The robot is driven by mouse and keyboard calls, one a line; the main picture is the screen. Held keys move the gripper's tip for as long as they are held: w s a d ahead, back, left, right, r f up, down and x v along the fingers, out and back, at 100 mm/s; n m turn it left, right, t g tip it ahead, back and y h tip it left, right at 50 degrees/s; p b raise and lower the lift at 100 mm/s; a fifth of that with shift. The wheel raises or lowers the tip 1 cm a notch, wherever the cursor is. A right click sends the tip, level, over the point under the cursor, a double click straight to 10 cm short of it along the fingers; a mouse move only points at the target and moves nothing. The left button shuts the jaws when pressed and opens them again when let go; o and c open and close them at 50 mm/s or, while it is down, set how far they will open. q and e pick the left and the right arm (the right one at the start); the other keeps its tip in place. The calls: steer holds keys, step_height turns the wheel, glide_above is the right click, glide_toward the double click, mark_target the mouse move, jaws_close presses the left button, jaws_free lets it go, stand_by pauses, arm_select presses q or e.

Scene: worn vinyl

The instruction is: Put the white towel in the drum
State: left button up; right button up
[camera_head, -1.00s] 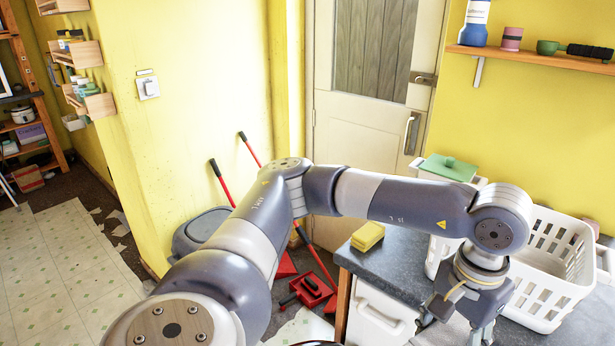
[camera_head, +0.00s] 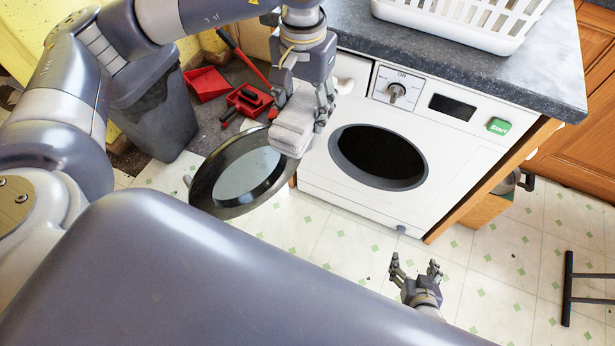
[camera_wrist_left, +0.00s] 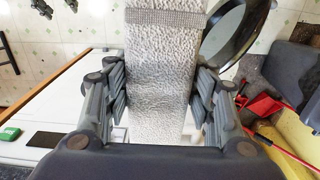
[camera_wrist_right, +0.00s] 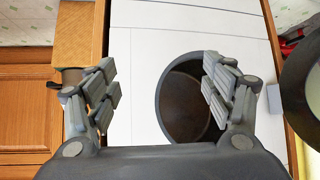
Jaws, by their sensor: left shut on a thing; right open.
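The white towel (camera_head: 293,120) is folded and hangs in my left gripper (camera_head: 303,98), which is shut on it. In the left wrist view the ribbed towel (camera_wrist_left: 160,70) runs between the fingers. The gripper is up and left of the drum (camera_head: 380,156), in front of the washing machine's upper left. The drum is dark, and its round door (camera_head: 240,175) stands swung open to the left. My right gripper (camera_head: 416,270) is open and empty, low in front of the machine. In the right wrist view the drum opening (camera_wrist_right: 185,97) lies ahead, between and beyond its fingers.
The washing machine (camera_head: 460,150) sits under a grey worktop (camera_head: 540,75) with a white basket (camera_head: 465,22) on it. A grey bin (camera_head: 160,110) and a red dustpan (camera_head: 206,84) are at the left. The tiled floor before the machine is mostly clear.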

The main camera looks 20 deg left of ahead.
steer(key=w+a+r+t+b, duration=0.2)
steer(key=w+r+t+b, duration=0.1)
steer(key=w+r+b, duration=0.3)
arm_select(q)
step_height(320, 180, down, 22)
steer(key=w+b, duration=0.2)
steer(key=b, duration=1.1)
steer(key=shift+f, duration=0.2)
arm_select(e)
step_height(320, 180, up, 20)
steer(key=t+y, duration=0.2)
steer(key=t, duration=0.4)
steer(key=shift+s+a+f+t+y, duration=0.2)
steer(key=shift+s+a+t+y, duration=0.1)
steer(key=shift+s+t, duration=0.1)
